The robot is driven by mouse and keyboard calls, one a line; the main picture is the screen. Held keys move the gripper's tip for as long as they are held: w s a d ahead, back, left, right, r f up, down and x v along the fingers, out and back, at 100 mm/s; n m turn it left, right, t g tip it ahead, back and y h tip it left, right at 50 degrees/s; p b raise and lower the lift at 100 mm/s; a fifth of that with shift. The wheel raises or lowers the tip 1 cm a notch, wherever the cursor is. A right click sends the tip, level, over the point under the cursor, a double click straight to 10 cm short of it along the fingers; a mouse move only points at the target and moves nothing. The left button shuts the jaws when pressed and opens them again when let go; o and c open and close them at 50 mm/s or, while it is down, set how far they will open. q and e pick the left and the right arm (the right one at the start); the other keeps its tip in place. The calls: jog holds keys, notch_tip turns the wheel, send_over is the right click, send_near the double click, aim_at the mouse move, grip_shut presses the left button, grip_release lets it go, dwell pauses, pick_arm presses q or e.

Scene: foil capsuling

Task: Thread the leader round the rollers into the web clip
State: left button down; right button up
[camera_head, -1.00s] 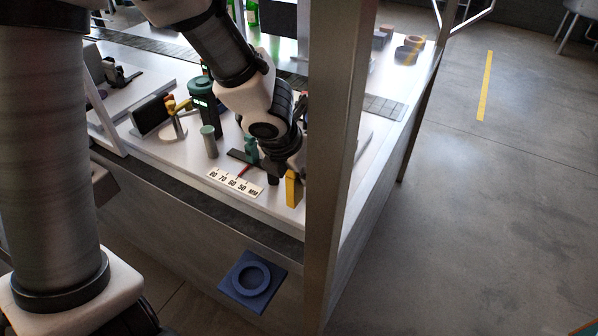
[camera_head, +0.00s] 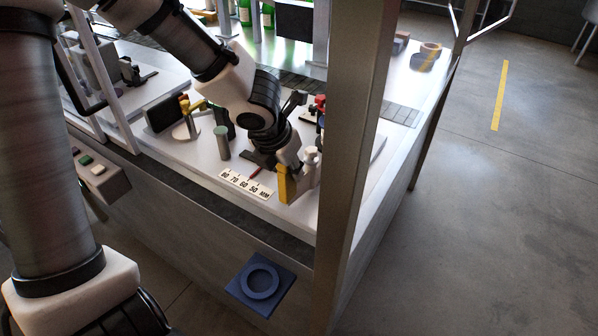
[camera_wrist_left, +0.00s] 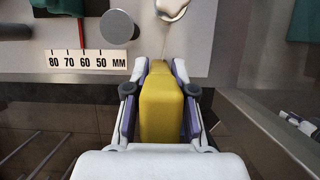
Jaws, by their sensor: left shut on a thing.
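My left gripper (camera_head: 297,176) is shut on a yellow block (camera_head: 283,186) near the front edge of the machine's table. In the left wrist view the block (camera_wrist_left: 160,108) sits between the two fingers of the gripper (camera_wrist_left: 160,70). A pale narrow band (camera_wrist_left: 174,46) shows just past the block, below a shiny rounded metal piece (camera_wrist_left: 171,8); I cannot tell if it joins the block. A grey upright cylinder (camera_head: 222,143), perhaps a roller, stands to the left; its round top (camera_wrist_left: 118,27) shows in the wrist view. I cannot make out the web clip for certain. My right gripper is out of view.
A white millimetre scale (camera_head: 246,184) lies at the table's front, left of the gripper. A metal post (camera_head: 352,130) rises close on the right. A yellow-handled device (camera_head: 189,119) stands left. A blue plate with a ring (camera_head: 260,282) sticks out below the table edge.

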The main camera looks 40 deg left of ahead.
pick_arm(q)
jog(key=a+p, duration=0.8)
jog(key=a, duration=0.5)
jog(key=shift+s, duration=0.45)
dwell(0.4)
